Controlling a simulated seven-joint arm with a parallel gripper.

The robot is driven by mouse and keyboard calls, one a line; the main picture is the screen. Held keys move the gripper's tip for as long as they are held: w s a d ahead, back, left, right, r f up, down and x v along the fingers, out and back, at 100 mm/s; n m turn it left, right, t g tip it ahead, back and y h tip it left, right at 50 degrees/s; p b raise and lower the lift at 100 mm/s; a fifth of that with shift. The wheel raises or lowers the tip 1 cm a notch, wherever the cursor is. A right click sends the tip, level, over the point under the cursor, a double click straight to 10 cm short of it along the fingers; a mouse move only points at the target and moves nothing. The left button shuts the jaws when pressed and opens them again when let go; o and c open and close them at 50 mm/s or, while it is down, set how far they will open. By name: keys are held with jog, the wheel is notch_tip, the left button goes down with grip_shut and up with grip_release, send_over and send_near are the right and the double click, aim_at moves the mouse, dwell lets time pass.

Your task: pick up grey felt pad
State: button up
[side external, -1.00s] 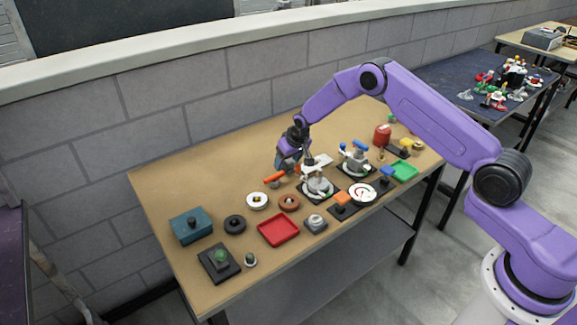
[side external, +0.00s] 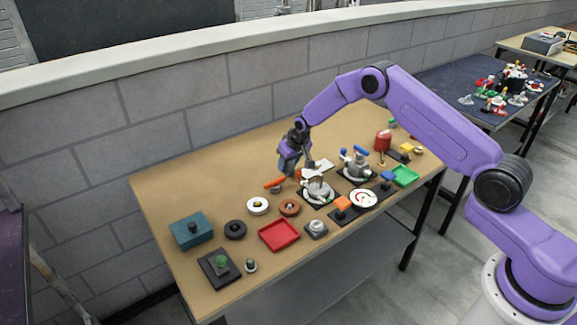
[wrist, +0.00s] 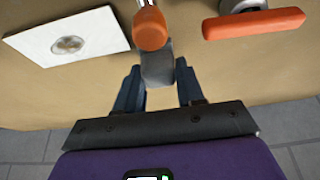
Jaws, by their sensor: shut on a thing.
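The grey felt pad (wrist: 157,64) looks like a small grey block in the wrist view, standing between the two dark blue fingers of my gripper (wrist: 158,82). My gripper is shut on it. In the side view my gripper (side external: 298,168) is low over the table behind the clamps, and the pad is too small or hidden to make out there. An orange-tipped handle (wrist: 150,30) is right beside the pad's far end in the wrist view; I cannot tell whether they touch.
A white plate (wrist: 70,42) lies to the left and an orange bar handle (wrist: 253,24) to the right in the wrist view. The back left is clear.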

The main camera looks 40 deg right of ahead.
notch_tip(320, 180, up, 2)
jog(key=shift+r, duration=0.25)
jog(key=s+r, duration=0.9)
jog(key=s, duration=0.5)
jog(key=shift+d+r, duration=0.2)
jog(key=shift+r, duration=0.05)
